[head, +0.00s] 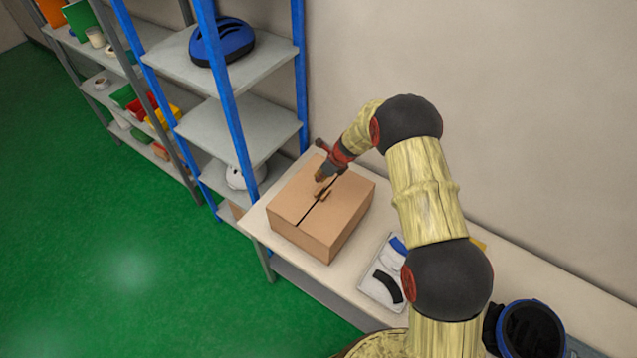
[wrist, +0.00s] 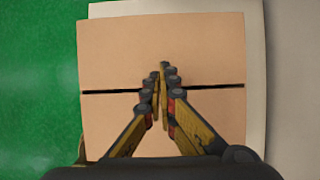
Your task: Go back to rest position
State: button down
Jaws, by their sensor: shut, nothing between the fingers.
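My gripper (head: 321,186) is at the cardboard box (head: 318,239), over the dark seam across its top. The box stands closed on the white table (head: 262,228) against the wall. In the wrist view my gripper (wrist: 160,80) has its two fingers together over the box top (wrist: 205,50), with nothing between them. The seam runs left to right there, behind the fingers. I cannot tell whether the fingertips touch the box.
A blue-posted shelf with a blue helmet (head: 222,41) and a white helmet (head: 241,178) stands left of the table. A tray (head: 372,293) with dark and blue items lies right of the box. A dark, blue-rimmed container (head: 531,328) is at lower right. Green floor (head: 120,250) is clear.

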jog(key=w+a+r, duration=0.3)
jog(key=a+r, duration=0.1)
jog(key=r, duration=0.1)
jog(key=shift+a+r+b, duration=0.25)
jog(key=shift+b, duration=0.2)
